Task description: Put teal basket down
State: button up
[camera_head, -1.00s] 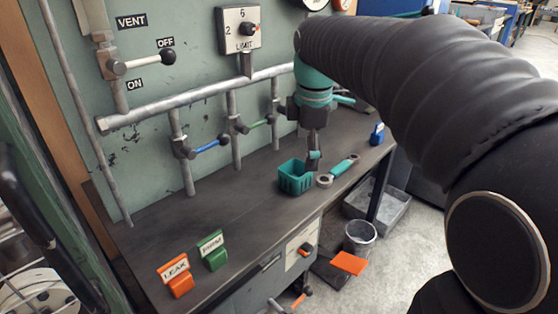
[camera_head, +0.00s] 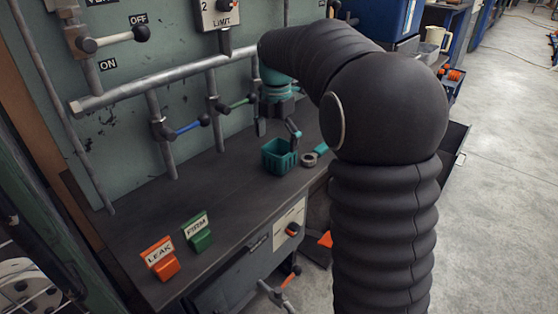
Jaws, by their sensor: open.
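The teal basket (camera_head: 279,157) stands upright on the dark bench top, right of the middle of the bench. My gripper (camera_head: 294,138) is open above the basket's right rear side, with its dark fingers pointing down. Its fingertips are close to the basket's rim, and I cannot tell whether they touch it. The inside of the basket is mostly out of sight.
A teal-handled wrench (camera_head: 310,159) lies just right of the basket, partly behind my arm. Orange LEAK (camera_head: 160,258) and green FIRM (camera_head: 198,233) signs stand at the left front. Pipes with blue (camera_head: 188,128) and green (camera_head: 240,103) valve handles rise behind. The bench middle is clear.

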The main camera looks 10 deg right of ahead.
aim_at(276, 158)
jog(key=shift+w+f, duration=0.1)
jog(key=shift+f, duration=3.05)
jog(key=c, duration=1.2)
